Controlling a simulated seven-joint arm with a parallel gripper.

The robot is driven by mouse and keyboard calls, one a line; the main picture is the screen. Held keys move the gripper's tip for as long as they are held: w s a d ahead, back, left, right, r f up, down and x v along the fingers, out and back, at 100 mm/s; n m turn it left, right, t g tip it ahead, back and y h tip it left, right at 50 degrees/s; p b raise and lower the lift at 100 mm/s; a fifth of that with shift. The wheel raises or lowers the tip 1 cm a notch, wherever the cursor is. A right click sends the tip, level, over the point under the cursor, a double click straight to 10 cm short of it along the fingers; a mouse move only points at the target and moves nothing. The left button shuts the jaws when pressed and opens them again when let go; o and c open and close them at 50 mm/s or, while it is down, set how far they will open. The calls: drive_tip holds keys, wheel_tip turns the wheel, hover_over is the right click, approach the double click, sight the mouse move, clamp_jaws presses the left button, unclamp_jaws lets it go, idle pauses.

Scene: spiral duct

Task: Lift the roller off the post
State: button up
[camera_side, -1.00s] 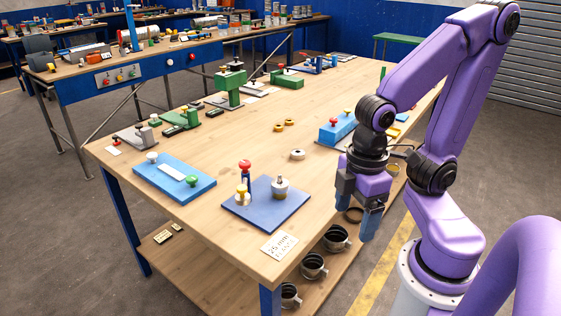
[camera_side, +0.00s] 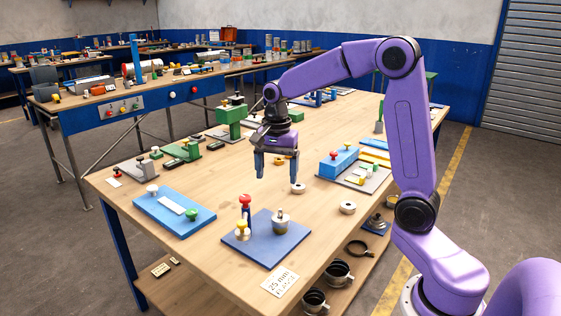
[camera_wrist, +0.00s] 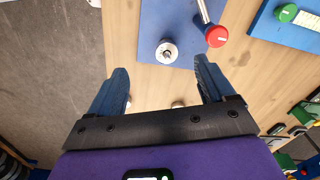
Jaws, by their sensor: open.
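The roller (camera_side: 280,223) is a metallic cylinder around a short post on the right part of a dark blue plate (camera_side: 262,249). In the wrist view, the roller (camera_wrist: 167,52) is a pale round disc with the post's tip at its centre. My gripper (camera_side: 276,174) is open and empty, above the table, higher than the roller and apart from it. In the wrist view, the roller lies between and just beyond the fingertips of my gripper (camera_wrist: 161,66). The roller's underside is hidden.
A red knob (camera_side: 245,199) on a bar and a yellow knob (camera_side: 242,228) stand beside the roller on the plate. Pale rings (camera_side: 298,188) (camera_side: 348,207) lie behind it. A light blue plate (camera_side: 173,209) is to the left. Bare wood surrounds the plate.

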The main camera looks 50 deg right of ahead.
sight(280, 214)
drive_tip(key=w+d+m, duration=0.3)
drive_tip(key=d+m, duration=0.1)
drive_tip(key=d, duration=0.1)
drive_tip(key=f, duration=1.7)
drive_tip(key=shift+s+f, duration=0.2)
drive_tip(key=shift+f, duration=0.05)
drive_tip(key=c, duration=1.2)
drive_tip(key=shift+o, duration=1.2)
drive_tip(key=shift+r, duration=3.75)
